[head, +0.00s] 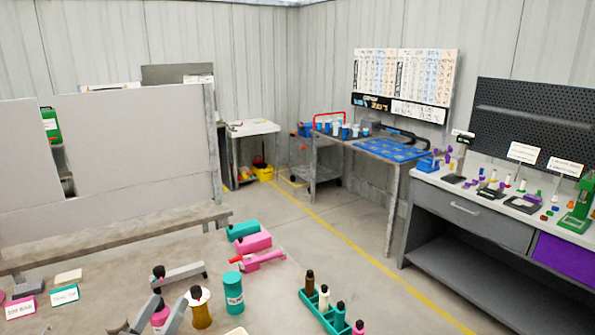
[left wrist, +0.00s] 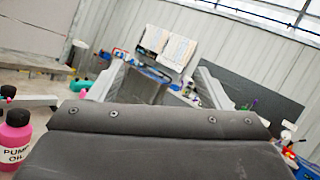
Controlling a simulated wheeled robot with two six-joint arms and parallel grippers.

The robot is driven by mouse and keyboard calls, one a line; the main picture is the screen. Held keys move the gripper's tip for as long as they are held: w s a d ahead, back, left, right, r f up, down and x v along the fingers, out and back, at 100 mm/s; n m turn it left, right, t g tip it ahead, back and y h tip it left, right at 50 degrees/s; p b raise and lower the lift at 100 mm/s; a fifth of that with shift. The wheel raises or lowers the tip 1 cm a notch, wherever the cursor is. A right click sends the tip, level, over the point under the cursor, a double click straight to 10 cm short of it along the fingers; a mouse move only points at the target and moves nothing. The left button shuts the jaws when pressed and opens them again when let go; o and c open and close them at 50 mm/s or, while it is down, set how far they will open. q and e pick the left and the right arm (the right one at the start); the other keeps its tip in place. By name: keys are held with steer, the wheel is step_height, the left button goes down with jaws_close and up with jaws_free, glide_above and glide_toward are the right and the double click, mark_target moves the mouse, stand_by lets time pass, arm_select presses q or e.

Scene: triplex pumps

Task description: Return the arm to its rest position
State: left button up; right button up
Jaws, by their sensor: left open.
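My left gripper (head: 170,299) shows at the bottom left of the head view, over the near table. Its two grey fingers are apart with nothing held between them. In the left wrist view the fingers (left wrist: 158,80) stand wide apart beyond the dark gripper body. A pink bottle with a black cap (head: 160,316) appears behind the fingers in the head view. The left wrist view shows this pump oil bottle (left wrist: 15,138) at the left, outside the fingers. My right gripper is in neither view.
The near table holds a grey bar (head: 182,273), a gold-brown bottle (head: 200,310), a teal bottle (head: 233,292), pink parts (head: 262,260) and a teal rack (head: 322,312) of bottles. A workbench (head: 470,208) stands at the right. Open floor (head: 335,245) lies between.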

arm_select(q)
steer(key=s+a+f+n+g+y, duration=0.45)
steer(key=s+a+n+y, duration=0.2)
steer(key=n, duration=0.65)
steer(key=s+a+f+n+g+y, duration=0.45)
steer(key=a+f+n+y, duration=0.2)
steer(key=n, duration=0.65)
steer(key=s+d+f+n+g+h, duration=0.3)
steer(key=s+d+f+n+g, duration=0.15)
steer(key=s, duration=0.45)
steer(key=s+d+f+n+g+h, duration=0.2)
steer(key=s+d+f+n+g, duration=0.3)
steer(key=s, duration=0.4)
steer(key=a+f+b, duration=0.2)
steer(key=a+f, duration=0.1)
steer(key=f, duration=2.5)
steer(key=s+f+g+b, duration=0.1)
steer(key=s+f, duration=1.4)
steer(key=f, duration=0.2)
steer(key=shift+d+f+g+h, duration=0.15)
steer(key=shift+d+g+h, duration=0.2)
steer(key=shift+d+h, duration=0.1)
